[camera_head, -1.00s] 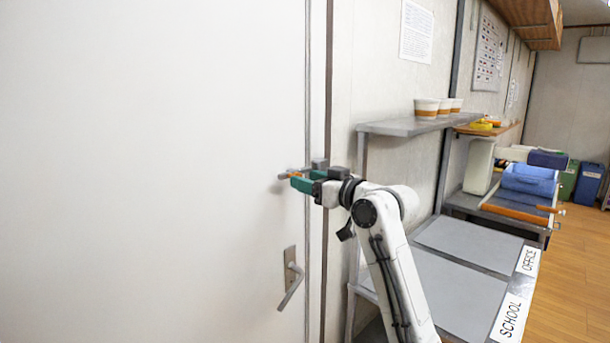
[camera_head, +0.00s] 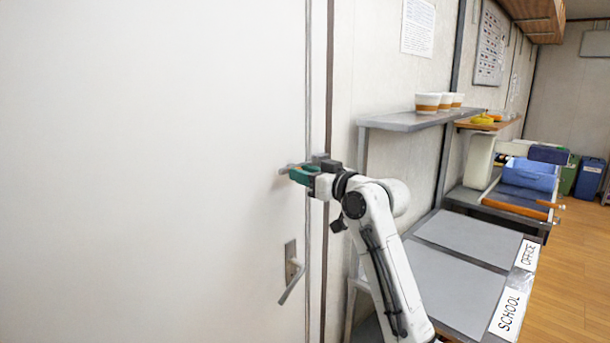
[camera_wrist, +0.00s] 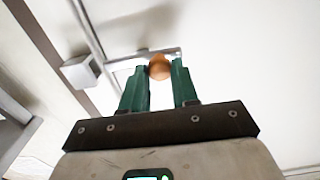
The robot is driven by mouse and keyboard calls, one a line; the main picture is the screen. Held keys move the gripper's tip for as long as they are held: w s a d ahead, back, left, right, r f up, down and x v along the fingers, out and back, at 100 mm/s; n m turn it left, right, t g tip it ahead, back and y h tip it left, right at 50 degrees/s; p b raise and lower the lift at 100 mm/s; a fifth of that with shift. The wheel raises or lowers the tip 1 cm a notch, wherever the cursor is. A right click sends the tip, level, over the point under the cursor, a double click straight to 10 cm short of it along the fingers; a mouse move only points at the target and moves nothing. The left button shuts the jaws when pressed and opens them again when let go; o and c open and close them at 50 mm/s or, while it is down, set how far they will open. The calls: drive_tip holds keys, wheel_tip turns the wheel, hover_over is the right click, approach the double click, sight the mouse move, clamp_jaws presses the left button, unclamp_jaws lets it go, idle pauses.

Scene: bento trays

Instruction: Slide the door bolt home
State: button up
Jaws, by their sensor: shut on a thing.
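The door bolt (camera_wrist: 128,62) is a grey metal rod with a round orange-brown knob (camera_wrist: 159,67), mounted on the white door (camera_head: 150,170). In the head view the rod's left end (camera_head: 284,171) sticks out past my fingers, and the knob is hidden. My gripper (camera_wrist: 160,80) has its green fingers closed on either side of the knob. It also shows in the head view (camera_head: 298,174) at the door's right edge. A grey keeper block (camera_wrist: 80,71) sits on the frame beside the bolt's left end in the wrist view. I cannot tell whether the rod enters it.
A lever handle (camera_head: 290,272) is on the door below the bolt. Wooden floor (camera_head: 575,270) is clear at the far right.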

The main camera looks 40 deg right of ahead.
clamp_jaws()
drive_tip(key=d+b, duration=0.1)
drive_tip(key=d, duration=0.3)
drive_tip(key=o, duration=0.9)
unclamp_jaws()
drive_tip(key=s+b, duration=0.3)
drive_tip(key=s, duration=0.7)
drive_tip(key=shift+s+d, duration=0.2)
drive_tip(key=shift+s, duration=0.15)
